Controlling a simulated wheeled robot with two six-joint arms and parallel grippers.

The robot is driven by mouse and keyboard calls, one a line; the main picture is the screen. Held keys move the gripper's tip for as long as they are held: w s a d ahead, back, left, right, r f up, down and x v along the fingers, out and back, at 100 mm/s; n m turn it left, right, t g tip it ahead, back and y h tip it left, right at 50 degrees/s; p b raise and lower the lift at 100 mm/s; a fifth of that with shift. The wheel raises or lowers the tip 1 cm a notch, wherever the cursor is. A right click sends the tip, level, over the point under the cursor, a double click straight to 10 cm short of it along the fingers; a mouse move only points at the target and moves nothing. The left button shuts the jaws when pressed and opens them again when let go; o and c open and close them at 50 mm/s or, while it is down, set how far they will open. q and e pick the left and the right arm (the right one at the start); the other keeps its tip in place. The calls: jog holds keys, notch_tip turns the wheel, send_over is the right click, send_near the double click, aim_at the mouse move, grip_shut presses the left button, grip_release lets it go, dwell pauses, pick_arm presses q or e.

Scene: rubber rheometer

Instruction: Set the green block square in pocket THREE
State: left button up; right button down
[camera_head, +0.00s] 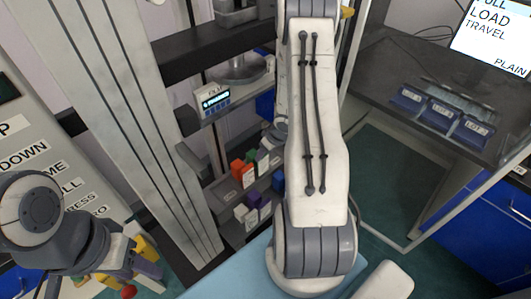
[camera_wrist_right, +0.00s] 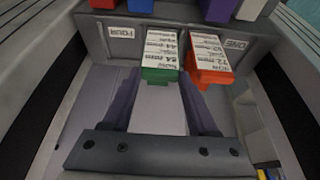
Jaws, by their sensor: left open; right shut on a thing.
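The green block (camera_wrist_right: 161,74), with a white printed top face, sits between the fingers of my right gripper (camera_wrist_right: 163,88) in the right wrist view, over a grey rack. It also shows in the head view (camera_head: 262,161), beside the orange block (camera_head: 243,174). My right gripper is mostly hidden behind my own arm in the head view. In the wrist view the orange block (camera_wrist_right: 211,77) stands just right of the green one. Rack labels FOUR (camera_wrist_right: 121,32) and ONE (camera_wrist_right: 235,44) are readable; I cannot make out a THREE label. My left gripper (camera_head: 143,262) is open at lower left, away from the rack.
A small lit display (camera_head: 213,99) is above the rack in the head view. A dark bench with labelled blue bins (camera_head: 438,115) is at right. A grey column stands left of the rack.

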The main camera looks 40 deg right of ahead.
jog(key=shift+f, duration=0.15)
jog(key=shift+c, duration=0.9)
grip_release()
jog(key=p+v, duration=0.6)
jog(key=v, duration=0.6)
